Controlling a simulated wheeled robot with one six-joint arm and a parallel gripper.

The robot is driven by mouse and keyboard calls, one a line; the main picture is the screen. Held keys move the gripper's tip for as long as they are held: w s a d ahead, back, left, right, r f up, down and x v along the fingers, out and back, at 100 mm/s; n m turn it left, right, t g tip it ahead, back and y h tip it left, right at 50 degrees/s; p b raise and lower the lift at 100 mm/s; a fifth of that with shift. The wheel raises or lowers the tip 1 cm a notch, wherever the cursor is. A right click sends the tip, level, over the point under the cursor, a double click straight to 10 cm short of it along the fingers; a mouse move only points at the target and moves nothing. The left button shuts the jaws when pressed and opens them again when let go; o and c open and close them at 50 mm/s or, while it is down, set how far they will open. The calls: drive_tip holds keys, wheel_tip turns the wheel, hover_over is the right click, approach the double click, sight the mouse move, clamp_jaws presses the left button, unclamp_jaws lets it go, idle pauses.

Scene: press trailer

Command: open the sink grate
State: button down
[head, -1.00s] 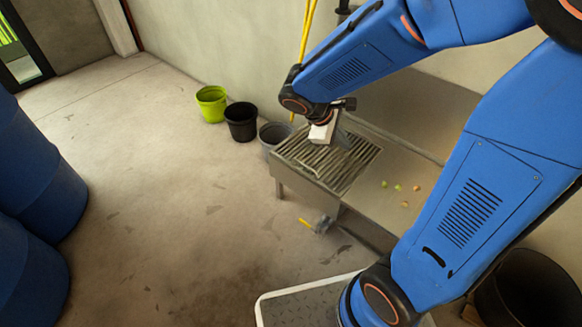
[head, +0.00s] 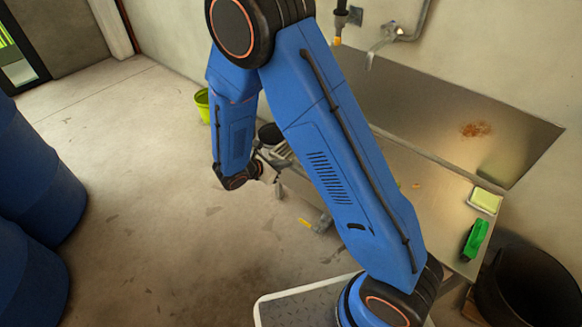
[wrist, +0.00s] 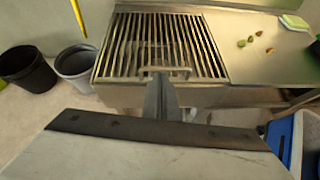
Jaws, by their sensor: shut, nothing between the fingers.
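The sink grate (wrist: 190,45) is a panel of parallel metal bars, lying flat over the sink basin in the wrist view. A small bar handle (wrist: 180,70) sits at its near edge. My gripper (wrist: 160,82) is shut and empty, and its fingertips overlap the handle in the picture. I cannot tell whether they touch it. In the head view my arm hides most of the grate (head: 281,153). My gripper (head: 279,190) shows there small, low beside the sink's front side.
A black bucket (wrist: 27,72) and a grey bucket (wrist: 76,65) stand left of the sink. Small food scraps (wrist: 250,41) lie on the steel counter (wrist: 265,70). A green brush (head: 475,240) and a sponge (head: 485,200) lie at the counter's right end.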

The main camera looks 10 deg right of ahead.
drive_tip(key=w+d+f+n, duration=0.1)
drive_tip(key=w+d+f, duration=0.3)
drive_tip(key=f, duration=0.4)
drive_tip(key=shift+w+d+f+n+t, duration=0.2)
drive_tip(key=shift+w+n+t, duration=0.2)
drive_tip(key=shift+w, duration=0.35)
drive_tip(key=shift+r, duration=0.15)
